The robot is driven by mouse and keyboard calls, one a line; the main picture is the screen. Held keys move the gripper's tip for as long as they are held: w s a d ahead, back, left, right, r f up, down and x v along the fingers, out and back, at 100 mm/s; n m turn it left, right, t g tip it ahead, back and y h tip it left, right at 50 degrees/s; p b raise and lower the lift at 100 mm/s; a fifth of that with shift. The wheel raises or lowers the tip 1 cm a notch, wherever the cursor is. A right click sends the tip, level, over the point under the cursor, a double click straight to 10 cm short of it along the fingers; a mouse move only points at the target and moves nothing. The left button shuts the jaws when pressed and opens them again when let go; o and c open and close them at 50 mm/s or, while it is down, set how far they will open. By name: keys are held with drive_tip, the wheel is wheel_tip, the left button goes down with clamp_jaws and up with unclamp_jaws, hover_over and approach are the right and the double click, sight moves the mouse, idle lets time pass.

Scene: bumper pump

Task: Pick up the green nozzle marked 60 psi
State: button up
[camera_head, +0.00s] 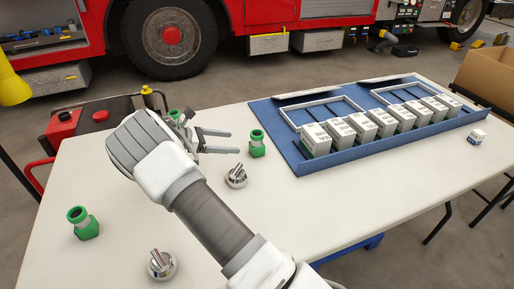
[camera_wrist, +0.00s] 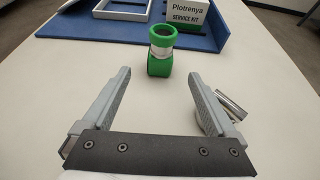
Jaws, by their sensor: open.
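Three green nozzles with silver collars are on the white table. One nozzle (camera_head: 257,143) stands just beyond my fingertips, left of the blue tray. In the wrist view this nozzle (camera_wrist: 161,66) stands upright ahead of the gap between my fingers. A second nozzle (camera_head: 83,224) is at the left front of the table. A third nozzle (camera_head: 174,115) is behind my gripper and partly hidden. No psi marking can be read on any of them. My gripper (camera_head: 234,142) is open and empty, its fingers pointing at the first nozzle; it also shows in the wrist view (camera_wrist: 160,75).
A chrome fitting (camera_head: 237,177) lies close beside my right finger; another (camera_head: 162,265) is at the front. The blue tray (camera_head: 350,158) holds several white boxes (camera_head: 384,121) and white frames. A small white container (camera_head: 477,137) stands at right.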

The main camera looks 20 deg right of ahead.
sight(251, 144)
drive_tip(key=b+x, duration=0.3)
drive_tip(key=x, duration=0.8)
drive_tip(key=shift+s, duration=0.1)
clamp_jaws()
